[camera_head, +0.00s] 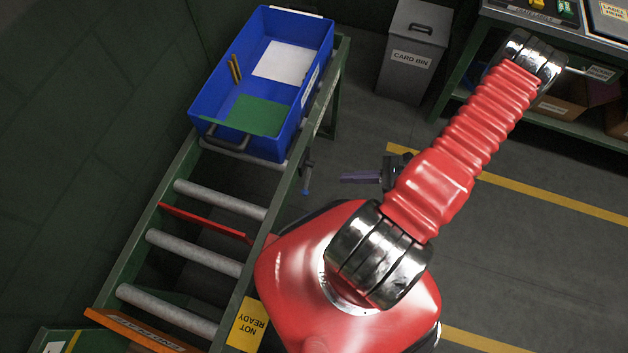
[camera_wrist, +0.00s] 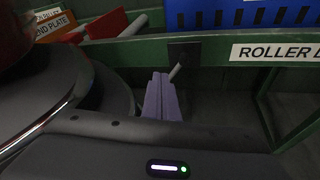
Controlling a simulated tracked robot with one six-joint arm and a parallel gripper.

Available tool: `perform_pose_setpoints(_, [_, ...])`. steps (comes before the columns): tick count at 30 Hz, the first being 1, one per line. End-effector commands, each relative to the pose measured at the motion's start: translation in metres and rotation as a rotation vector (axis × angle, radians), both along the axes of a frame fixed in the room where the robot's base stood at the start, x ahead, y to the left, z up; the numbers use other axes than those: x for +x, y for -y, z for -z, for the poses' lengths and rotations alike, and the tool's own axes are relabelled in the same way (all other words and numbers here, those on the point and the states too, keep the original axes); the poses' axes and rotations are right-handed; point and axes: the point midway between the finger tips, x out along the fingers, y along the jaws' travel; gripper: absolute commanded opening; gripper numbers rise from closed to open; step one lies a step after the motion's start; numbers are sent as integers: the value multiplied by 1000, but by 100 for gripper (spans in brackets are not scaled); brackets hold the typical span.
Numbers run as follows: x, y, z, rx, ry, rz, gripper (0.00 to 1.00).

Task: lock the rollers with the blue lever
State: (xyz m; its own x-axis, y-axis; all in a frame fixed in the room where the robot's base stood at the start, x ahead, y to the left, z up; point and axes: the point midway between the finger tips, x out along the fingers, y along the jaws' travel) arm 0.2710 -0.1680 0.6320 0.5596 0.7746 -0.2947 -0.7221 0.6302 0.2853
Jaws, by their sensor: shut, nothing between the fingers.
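The blue lever (camera_head: 305,191) shows in the head view as a small grey arm with a blue tip, hanging down from the outer side of the conveyor's right rail. In the wrist view its grey rod (camera_wrist: 177,71) slants down from a dark plate on the green rail, and its lower end is hidden behind my fingers. My gripper (camera_head: 344,178) is to the right of the lever in the head view, with a gap between them there. Its purple fingers (camera_wrist: 160,80) are together and empty, pointing toward the rail. I cannot tell their exact distance from the lever.
A blue tote (camera_head: 297,115) with a green sheet, a white sheet and brass-coloured rods sits on the far end of the roller conveyor (camera_head: 206,251). A red bar (camera_head: 205,222) crosses the rollers. A card bin (camera_head: 410,62) stands behind. Open floor lies right of the conveyor.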

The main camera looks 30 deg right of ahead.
Motion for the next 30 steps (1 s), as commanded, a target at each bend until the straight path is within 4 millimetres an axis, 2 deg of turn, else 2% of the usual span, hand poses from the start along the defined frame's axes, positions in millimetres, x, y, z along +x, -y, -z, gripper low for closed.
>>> perform_pose_setpoints(1, [5,2,-11,-37,11,-46,0])
perform_pose_setpoints(14, [33,0,-89,-309,111,-403,0])
perform_pose_setpoints(30, [61,-28,-187,-651,275,-835,0])
